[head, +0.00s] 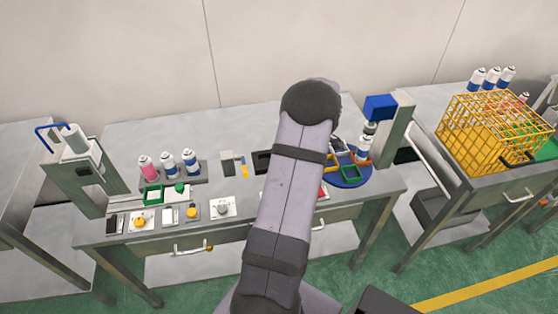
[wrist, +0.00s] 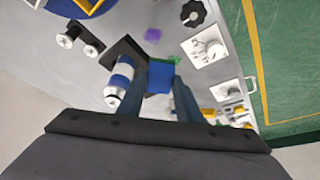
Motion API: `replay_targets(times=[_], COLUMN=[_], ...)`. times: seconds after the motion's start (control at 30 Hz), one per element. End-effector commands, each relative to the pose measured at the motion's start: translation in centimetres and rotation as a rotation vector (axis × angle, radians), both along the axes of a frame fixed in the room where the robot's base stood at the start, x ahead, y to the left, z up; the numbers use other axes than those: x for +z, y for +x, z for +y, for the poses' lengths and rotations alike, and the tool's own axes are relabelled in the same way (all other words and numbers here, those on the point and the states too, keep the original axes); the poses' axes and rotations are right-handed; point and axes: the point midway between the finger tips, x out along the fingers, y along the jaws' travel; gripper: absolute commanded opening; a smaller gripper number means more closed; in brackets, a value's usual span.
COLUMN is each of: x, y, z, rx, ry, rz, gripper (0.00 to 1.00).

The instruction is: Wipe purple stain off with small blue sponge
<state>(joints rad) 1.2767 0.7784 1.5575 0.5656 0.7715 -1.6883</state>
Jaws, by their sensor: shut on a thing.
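The purple stain (wrist: 152,34) is a small patch on the grey table top, ahead of my gripper in the wrist view. My gripper (wrist: 161,74) is shut on the small blue sponge (wrist: 160,80), which sits between the two fingers. A bit of green shows at the sponge's far edge; I cannot tell whether it belongs to the sponge. The sponge is apart from the stain in the picture. Its height above the table is unclear. In the head view my arm hides the gripper, the sponge and the stain.
A white and blue can (wrist: 121,78) stands close left of my fingers, by a black bracket (wrist: 124,50). A black knob (wrist: 193,13) and a dial panel (wrist: 205,47) lie to the right. The blue turntable (head: 350,180) is right of my arm. Several cans stand in a rack (head: 185,178) at left.

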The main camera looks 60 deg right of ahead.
Motion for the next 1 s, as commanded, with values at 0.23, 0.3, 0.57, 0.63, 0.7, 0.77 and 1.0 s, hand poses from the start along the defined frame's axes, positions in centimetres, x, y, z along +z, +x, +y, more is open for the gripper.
replay_targets(times=[0.23, 0.3, 0.57, 0.63, 0.7, 0.77, 1.0], x=[-0.2, -0.4, -1.9, -2.6, -3.2, -3.7, -5.4], y=[-0.1, -0.1, -0.1, -0.1, -0.1, -0.1, -0.1], z=[-0.2, -0.2, -0.2, -0.2, -0.2, -0.2, -0.2], rx=[-0.010, -0.009, -0.009, -0.009, -0.008, -0.008, -0.008], ry=[0.000, 0.001, 0.000, 0.000, 0.001, 0.001, 0.000], rz=[0.000, 0.000, 0.000, 0.000, 0.000, 0.000, 0.000], gripper=[0.14, 0.14, 0.14, 0.14, 0.14, 0.14, 0.14])
